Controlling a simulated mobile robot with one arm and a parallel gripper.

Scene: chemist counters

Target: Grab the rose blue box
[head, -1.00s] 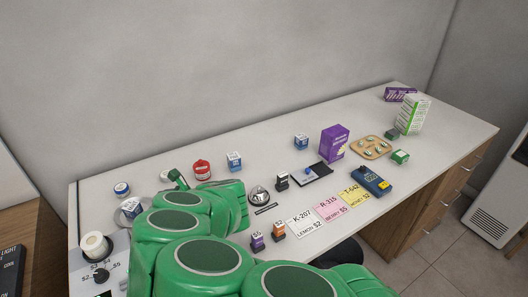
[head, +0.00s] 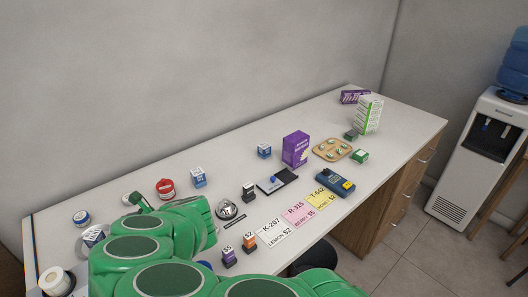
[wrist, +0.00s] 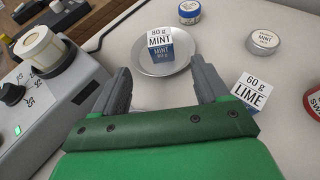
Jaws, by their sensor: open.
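Two small blue-and-white boxes stand on the counter in the head view: one behind my arm (head: 198,177), one farther right near the purple box (head: 264,151). Their labels are too small to read, so I cannot tell which is rose. In the wrist view, a blue box labelled MINT 80 g (wrist: 160,49) stands on a round metal dish (wrist: 146,68), just beyond my fingertips. My gripper (wrist: 162,78) is open and empty, its two grey fingers apart. In the head view my green arm hides most of the gripper.
A box labelled LIME 60 g (wrist: 252,92) stands right of my gripper. A scale-like device with knobs (wrist: 30,95) is close on the left.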

